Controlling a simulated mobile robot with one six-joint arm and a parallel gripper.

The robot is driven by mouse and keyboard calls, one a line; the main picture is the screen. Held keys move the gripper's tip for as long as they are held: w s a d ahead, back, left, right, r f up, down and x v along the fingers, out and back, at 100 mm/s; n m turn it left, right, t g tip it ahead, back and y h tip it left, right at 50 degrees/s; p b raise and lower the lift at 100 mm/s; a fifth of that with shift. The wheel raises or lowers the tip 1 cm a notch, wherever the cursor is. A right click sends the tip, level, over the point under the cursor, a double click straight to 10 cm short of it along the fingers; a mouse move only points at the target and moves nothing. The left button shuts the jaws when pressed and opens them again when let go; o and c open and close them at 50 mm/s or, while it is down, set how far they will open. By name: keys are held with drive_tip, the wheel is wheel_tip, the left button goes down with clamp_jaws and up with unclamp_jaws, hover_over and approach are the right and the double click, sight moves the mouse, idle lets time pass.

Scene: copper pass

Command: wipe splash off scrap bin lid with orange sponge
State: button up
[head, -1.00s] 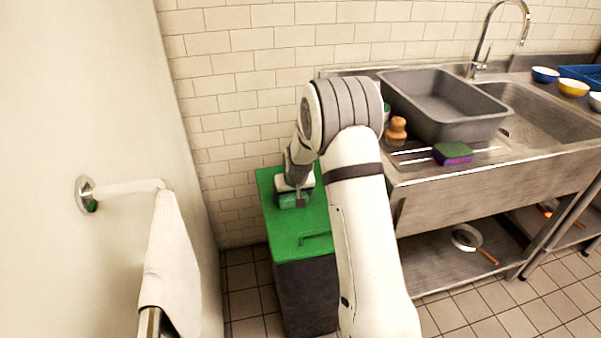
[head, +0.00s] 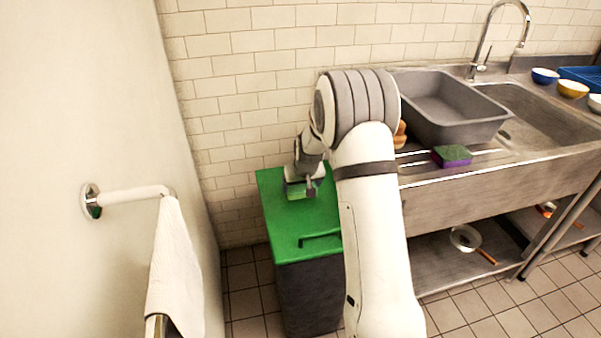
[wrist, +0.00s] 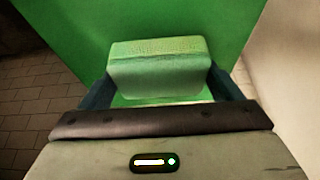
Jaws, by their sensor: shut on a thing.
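My gripper (head: 304,182) is over the back part of the scrap bin's green lid (head: 290,222). It is shut on a pale green sponge (wrist: 158,66), which sits between the two dark fingers in the wrist view. The held sponge looks green, not orange. It is at the lid surface, but I cannot tell if it touches. The lid also fills the back of the wrist view (wrist: 75,25). I see no splash on the visible lid; the arm and sponge hide part of it. The bin body (head: 305,292) is dark grey.
A green and purple sponge (head: 452,156) lies on the steel sink's drainboard beside a grey tub (head: 455,112). An orange-brown object (head: 400,135) is half hidden behind my arm. A wall rail with a white towel (head: 175,265) is at left. The tiled wall is behind the bin.

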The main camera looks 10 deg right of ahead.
drive_tip(key=shift+a+r+p, duration=0.1)
drive_tip(key=shift+r+p, duration=0.75)
drive_tip(key=shift+r, duration=1.25)
